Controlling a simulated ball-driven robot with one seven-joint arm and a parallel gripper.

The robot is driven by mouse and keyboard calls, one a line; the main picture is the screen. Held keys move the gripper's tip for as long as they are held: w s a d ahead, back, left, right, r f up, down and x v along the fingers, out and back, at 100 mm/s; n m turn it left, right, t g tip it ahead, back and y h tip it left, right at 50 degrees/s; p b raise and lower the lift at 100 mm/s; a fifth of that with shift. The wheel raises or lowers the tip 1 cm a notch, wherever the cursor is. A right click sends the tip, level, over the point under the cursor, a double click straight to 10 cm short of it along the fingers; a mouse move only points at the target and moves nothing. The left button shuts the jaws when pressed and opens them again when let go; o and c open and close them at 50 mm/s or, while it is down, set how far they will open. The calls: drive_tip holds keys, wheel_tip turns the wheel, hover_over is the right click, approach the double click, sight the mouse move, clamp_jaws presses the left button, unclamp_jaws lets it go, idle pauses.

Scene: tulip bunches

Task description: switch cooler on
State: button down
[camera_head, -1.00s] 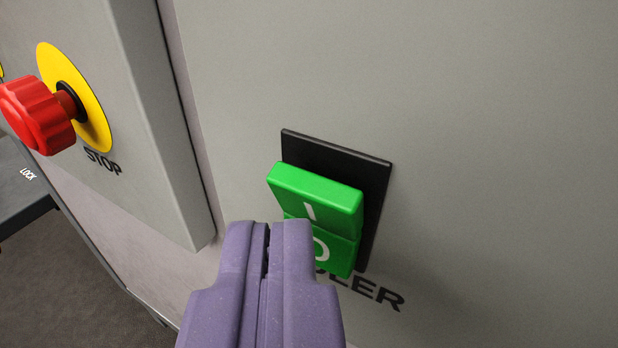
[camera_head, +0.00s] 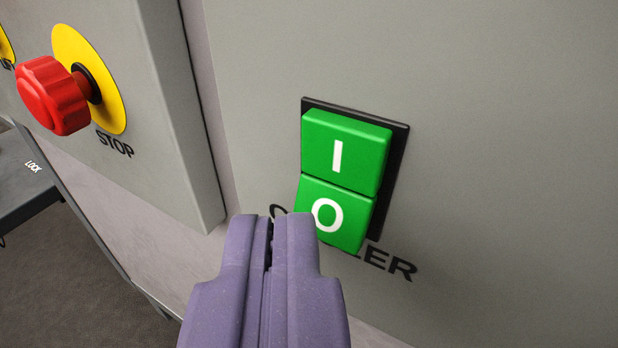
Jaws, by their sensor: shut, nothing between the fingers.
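The green rocker switch (camera_head: 345,160) is set in a black plate on a grey panel. Its upper half is marked I and lies close to the plate. Its lower half, marked O, stands out from the plate. Part of the lettering (camera_head: 392,262) below is hidden by the switch and my gripper; it ends in "LER". My purple gripper (camera_head: 271,218) is shut and empty. Its tips are in front of the panel at the lower left of the O half. I cannot tell whether they touch it.
A red stop knob (camera_head: 55,95) on a yellow disc (camera_head: 110,100) sticks out from a raised grey box (camera_head: 165,130) at the left. The panel right of the switch is bare.

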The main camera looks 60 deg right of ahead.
drive_tip(key=shift+a, duration=0.1)
drive_tip(key=a, duration=0.1)
drive_tip(key=a+f, duration=0.1)
drive_tip(key=a, duration=0.1)
drive_tip(key=a+f, duration=0.1)
drive_tip(key=shift+a, duration=0.3)
idle(0.4)
